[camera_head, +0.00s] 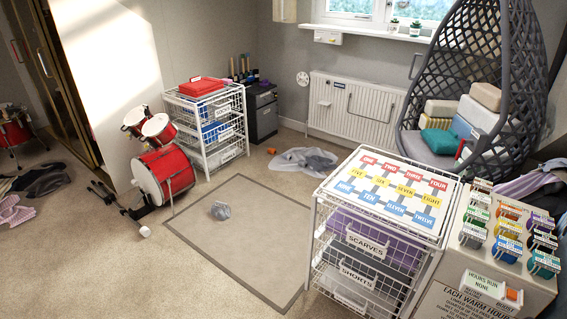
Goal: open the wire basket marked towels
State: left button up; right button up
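A white wire drawer unit (211,132) stands at the back left, with stacked wire baskets holding white and blue cloth. Its small front labels (226,133) are too small to read surely. A second white wire drawer unit (312,232) stands in the near right. Its baskets carry labels reading SCARVES (367,243) and SHORTS (356,274); purple cloth shows in the upper one. A lower basket front (349,297) is partly cut off by the frame. The baskets look pushed in. I cannot make out a towels label. Neither of my grippers is in view.
A red drum set (165,176) stands left of the back unit. A grey-bordered mat (240,240) with a crumpled grey item (220,210) lies mid-floor. Cloth (305,161) lies near the radiator. A hanging chair (470,90) and a spool-topped box (500,260) fill the right.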

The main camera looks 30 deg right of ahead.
aim_at(220, 155)
jog(key=i+l+z, duration=0.1)
jog(key=i, duration=0.6)
jog(key=i+l+z, duration=0.1)
jog(key=i, duration=0.6)
jog(key=i+z, duration=0.15)
jog(key=i, duration=0.3)
jog(key=i+z, duration=0.2)
jog(key=i, duration=0.3)
jog(key=i+j+z, duration=0.15)
jog(key=i, duration=0.3)
jog(key=i+j+z, duration=0.2)
jog(key=i, duration=0.3)
jog(key=i+l+z, duration=0.2)
jog(key=i, duration=0.35)
jog(key=i+z, duration=0.25)
jog(key=i, duration=0.3)
